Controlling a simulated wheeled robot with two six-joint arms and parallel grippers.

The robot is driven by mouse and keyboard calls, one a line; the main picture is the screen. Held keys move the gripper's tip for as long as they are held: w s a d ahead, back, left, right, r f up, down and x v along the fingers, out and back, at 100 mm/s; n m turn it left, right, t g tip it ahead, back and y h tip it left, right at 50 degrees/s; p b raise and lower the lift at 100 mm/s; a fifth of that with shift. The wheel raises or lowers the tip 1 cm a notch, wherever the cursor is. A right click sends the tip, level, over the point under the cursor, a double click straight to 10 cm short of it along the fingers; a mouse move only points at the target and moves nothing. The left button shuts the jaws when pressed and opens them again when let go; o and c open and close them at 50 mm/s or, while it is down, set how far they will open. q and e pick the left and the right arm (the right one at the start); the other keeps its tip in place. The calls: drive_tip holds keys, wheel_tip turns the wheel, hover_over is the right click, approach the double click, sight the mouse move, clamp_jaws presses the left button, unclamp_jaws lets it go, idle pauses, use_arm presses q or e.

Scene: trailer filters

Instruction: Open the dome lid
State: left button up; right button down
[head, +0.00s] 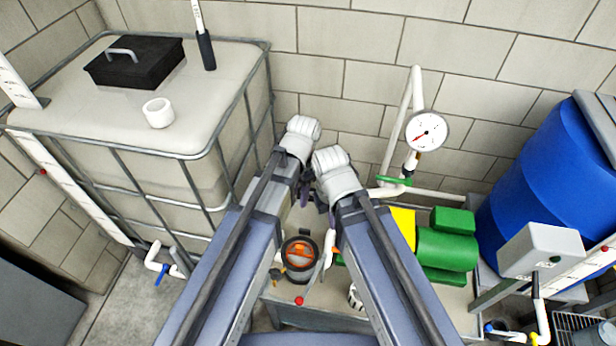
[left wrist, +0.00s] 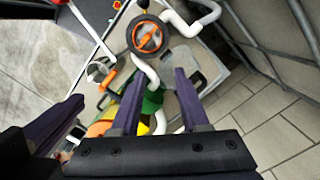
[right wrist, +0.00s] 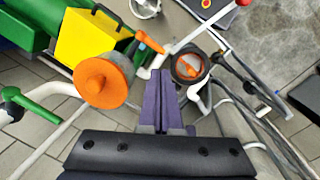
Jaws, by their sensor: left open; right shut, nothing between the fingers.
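A round vessel with a dark rim and an orange part inside its top (head: 300,252) stands on the bench, below and between my arms. I take its clear cover to be the dome lid, and it looks closed. It also shows at the top of the left wrist view (left wrist: 148,36) and right of centre in the right wrist view (right wrist: 188,66). My left gripper (left wrist: 158,85) is open and empty, apart from the vessel. My right gripper (right wrist: 160,75) is shut on nothing, pointing towards the vessel's side without visible contact. My arms hide much of both grippers in the head view.
A rod with a red ball end (head: 299,300) stands close beside the vessel. A green pump (head: 447,250), a pressure gauge (head: 426,132) on white piping and a blue barrel (head: 540,165) are to the right. A caged white tank (head: 110,130) fills the left.

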use_arm(q)
drive_tip(key=w+d+f+m+b, duration=0.1)
drive_tip(key=w+d+m, duration=0.1)
drive_tip(key=w+m, duration=0.7)
drive_tip(key=w, duration=0.2)
drive_tip(key=shift+w+d+f+g+h, duration=0.15)
drive_tip(key=shift+w+d+g+h, duration=0.15)
drive_tip(key=shift+d, duration=0.05)
use_arm(e)
drive_tip(key=shift+w+a+f, duration=0.2)
drive_tip(key=shift+w+f, duration=0.05)
drive_tip(key=shift+f, duration=0.4)
use_arm(q)
drive_tip(key=f+b, duration=0.5)
drive_tip(key=s+f+b, duration=0.1)
drive_tip(key=f+b, duration=0.1)
drive_tip(key=shift+a+f+b, duration=0.1)
drive_tip(key=shift+f+b, duration=0.3)
use_arm(e)
wheel_tip(320, 180, down, 8)
drive_tip(key=shift+r, duration=0.1)
use_arm(q)
drive_tip(key=shift+c, duration=0.2)
clamp_jaws()
